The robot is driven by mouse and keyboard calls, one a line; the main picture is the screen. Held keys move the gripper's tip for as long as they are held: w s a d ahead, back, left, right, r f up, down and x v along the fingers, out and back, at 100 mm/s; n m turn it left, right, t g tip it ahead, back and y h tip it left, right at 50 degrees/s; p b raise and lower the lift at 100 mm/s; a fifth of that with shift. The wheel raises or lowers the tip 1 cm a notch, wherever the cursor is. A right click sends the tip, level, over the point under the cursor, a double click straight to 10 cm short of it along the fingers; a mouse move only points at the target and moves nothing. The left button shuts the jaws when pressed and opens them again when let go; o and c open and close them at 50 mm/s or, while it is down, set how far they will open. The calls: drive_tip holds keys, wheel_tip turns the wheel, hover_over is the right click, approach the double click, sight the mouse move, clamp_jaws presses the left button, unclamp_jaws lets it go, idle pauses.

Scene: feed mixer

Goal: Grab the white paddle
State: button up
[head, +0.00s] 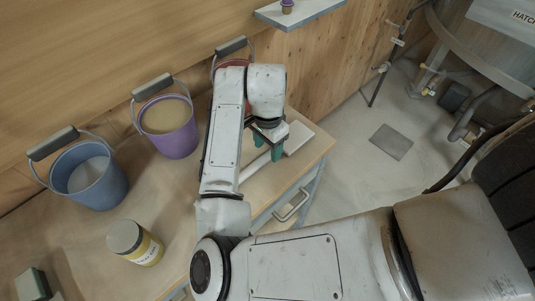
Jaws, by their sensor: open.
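The white paddle (297,137) lies on the wooden bench top near its right corner. Its broad end shows to the right of my gripper, and its pale handle (254,168) runs down to the left until my arm covers it. My gripper (268,150) is over the paddle, with green fingertips, open, one on each side of the paddle's middle. The arm hides part of the gripper, and I cannot tell whether the fingers touch the paddle.
Blue (97,187) and purple (172,133) buckets stand along the wall; a red bucket (232,64) is mostly hidden behind my arm. A yellow-labelled jar (137,243) stands at the front left. A drawer handle (292,206) juts from the bench front. A shelf (300,14) hangs above.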

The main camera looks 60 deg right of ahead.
drive_tip(key=shift+f, duration=1.25)
drive_tip(key=shift+c, duration=0.4)
clamp_jaws()
